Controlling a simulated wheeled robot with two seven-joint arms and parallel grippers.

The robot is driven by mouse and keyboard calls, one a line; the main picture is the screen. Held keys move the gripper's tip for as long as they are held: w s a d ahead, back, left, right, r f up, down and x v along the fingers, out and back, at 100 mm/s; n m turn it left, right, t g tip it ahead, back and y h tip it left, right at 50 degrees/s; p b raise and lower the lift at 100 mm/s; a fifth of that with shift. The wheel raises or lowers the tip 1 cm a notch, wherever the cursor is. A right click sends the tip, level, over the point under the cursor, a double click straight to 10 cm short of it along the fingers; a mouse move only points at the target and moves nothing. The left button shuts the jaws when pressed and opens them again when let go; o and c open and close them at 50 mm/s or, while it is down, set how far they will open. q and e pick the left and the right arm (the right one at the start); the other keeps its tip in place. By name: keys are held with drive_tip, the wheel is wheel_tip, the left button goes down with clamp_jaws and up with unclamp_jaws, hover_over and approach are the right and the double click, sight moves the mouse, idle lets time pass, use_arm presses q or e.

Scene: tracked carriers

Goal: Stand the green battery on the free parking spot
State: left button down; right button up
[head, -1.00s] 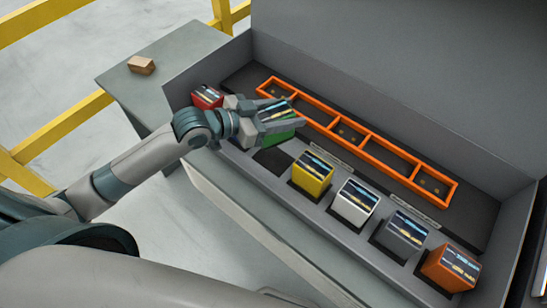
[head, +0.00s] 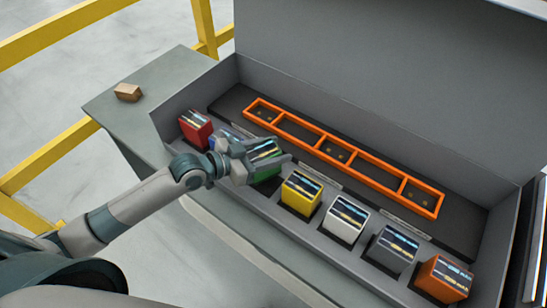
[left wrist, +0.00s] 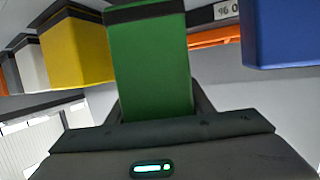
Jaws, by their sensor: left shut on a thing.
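My left gripper (head: 266,162) is shut on the green battery (head: 267,174), in the row of batteries between the blue battery (head: 228,133) and the yellow battery (head: 301,194). The green battery covers the free parking spot, so I cannot tell whether its base touches down. In the left wrist view the green battery (left wrist: 150,65) fills the middle between the fingers, with the yellow battery (left wrist: 75,50) to its left and the blue battery (left wrist: 285,35) to its right. My right gripper is not in view.
A red battery (head: 195,129) stands at the row's left end. White (head: 345,219), grey (head: 391,250) and orange (head: 441,279) batteries stand to the right. An orange frame (head: 340,166) with several empty compartments lies behind. A small brown block (head: 128,92) lies on the side table.

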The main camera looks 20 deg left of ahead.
use_arm(q)
wheel_tip(320, 180, down, 2)
drive_tip(key=shift+f, duration=0.75)
drive_tip(key=c, duration=0.9)
unclamp_jaws()
drive_tip(key=shift+f, duration=0.2)
